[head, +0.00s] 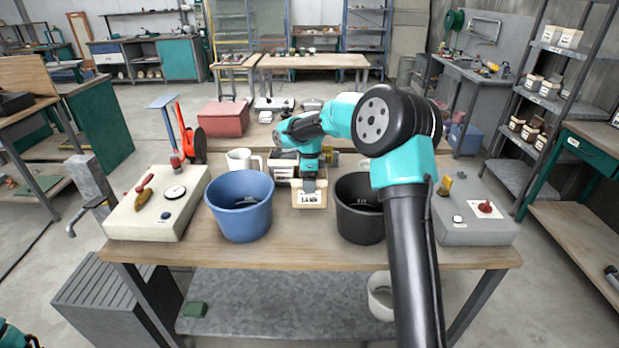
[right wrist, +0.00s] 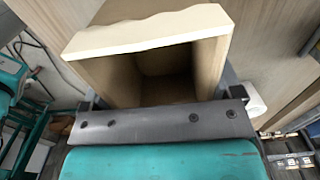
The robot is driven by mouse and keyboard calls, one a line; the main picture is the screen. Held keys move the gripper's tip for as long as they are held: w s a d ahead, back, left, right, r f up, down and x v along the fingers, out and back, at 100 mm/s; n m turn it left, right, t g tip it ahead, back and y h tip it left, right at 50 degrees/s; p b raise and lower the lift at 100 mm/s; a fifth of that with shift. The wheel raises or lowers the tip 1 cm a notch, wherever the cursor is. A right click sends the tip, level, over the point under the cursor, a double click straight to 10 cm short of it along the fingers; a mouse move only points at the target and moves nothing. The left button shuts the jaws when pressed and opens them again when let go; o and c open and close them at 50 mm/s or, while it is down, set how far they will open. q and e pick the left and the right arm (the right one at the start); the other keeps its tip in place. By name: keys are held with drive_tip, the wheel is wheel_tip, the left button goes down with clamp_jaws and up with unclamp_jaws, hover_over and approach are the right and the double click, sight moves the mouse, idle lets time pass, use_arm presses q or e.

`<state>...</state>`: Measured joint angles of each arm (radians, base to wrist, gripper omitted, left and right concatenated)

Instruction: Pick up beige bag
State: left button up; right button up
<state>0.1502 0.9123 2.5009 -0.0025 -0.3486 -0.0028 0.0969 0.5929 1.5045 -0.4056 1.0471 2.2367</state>
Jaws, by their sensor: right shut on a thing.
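The beige bag (head: 309,199) is between the blue bucket and the black bucket in the head view, with a dark printed label on its front. My right gripper (head: 308,183) reaches down from above and is shut on its upper part. In the right wrist view the beige bag (right wrist: 145,75) fills the space between the fingers, its open top edge facing the camera. Whether its base touches the table cannot be told. My left gripper is out of view.
The blue bucket (head: 240,208) stands close on the left and the black bucket (head: 357,222) on the right. A white mug (head: 240,160) and another pale bag (head: 283,166) are behind. Control boxes (head: 157,207) and (head: 468,222) occupy the table's ends.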

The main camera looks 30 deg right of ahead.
drive_tip(key=s+a+r, duration=0.1)
drive_tip(key=s+a, duration=0.6)
drive_tip(key=s, duration=0.4)
drive_tip(key=shift+s+a+r, duration=0.15)
drive_tip(key=shift+s, duration=0.2)
idle(0.3)
